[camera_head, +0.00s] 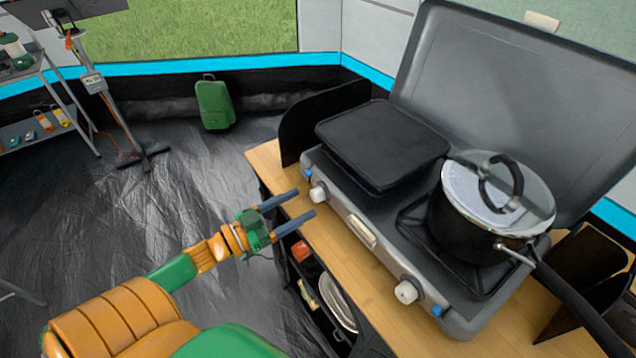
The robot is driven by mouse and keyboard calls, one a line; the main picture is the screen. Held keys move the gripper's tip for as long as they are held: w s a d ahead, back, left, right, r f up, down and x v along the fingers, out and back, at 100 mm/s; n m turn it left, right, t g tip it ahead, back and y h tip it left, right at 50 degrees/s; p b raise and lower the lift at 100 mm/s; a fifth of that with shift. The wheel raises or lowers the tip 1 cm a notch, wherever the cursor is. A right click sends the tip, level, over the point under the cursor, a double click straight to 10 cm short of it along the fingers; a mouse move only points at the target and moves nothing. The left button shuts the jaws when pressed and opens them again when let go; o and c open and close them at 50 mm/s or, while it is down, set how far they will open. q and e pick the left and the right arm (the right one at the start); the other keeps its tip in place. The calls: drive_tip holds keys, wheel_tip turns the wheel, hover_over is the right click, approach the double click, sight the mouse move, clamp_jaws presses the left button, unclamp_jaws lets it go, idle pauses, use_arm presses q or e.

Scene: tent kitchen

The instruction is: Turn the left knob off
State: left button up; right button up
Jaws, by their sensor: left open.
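A grey camping stove (375,250) with its lid raised stands on a wooden counter. Its left knob (318,193) is white and sits on the front panel near the left end. A second white knob (407,291) is on the front panel to the right. My left gripper (306,204) is open, with its two dark fingers pointing right at the left knob. The fingertips are just short of the knob, and I cannot tell if they touch it. Nothing is between the fingers. My right gripper is not in view.
A black griddle (384,144) covers the left burner. A lidded pot (487,210) stands on the right burner, its long handle (577,305) reaching out to the lower right. Shelves under the counter (277,168) hold plates (337,303). A green case (214,104) stands by the tent wall.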

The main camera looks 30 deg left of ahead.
sight(313, 198)
use_arm(q)
drive_tip(key=x, duration=0.3)
drive_tip(key=shift+d+r, duration=0.15)
drive_tip(key=shift+d, duration=0.05)
drive_tip(key=shift+w+f, duration=0.2)
drive_tip(key=shift+w, duration=0.25)
drive_tip(key=shift+s+r, duration=0.1)
drive_tip(key=shift+c, duration=0.2)
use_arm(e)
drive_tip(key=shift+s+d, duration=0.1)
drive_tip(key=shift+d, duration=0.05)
use_arm(q)
drive_tip(key=c, duration=0.3)
clamp_jaws()
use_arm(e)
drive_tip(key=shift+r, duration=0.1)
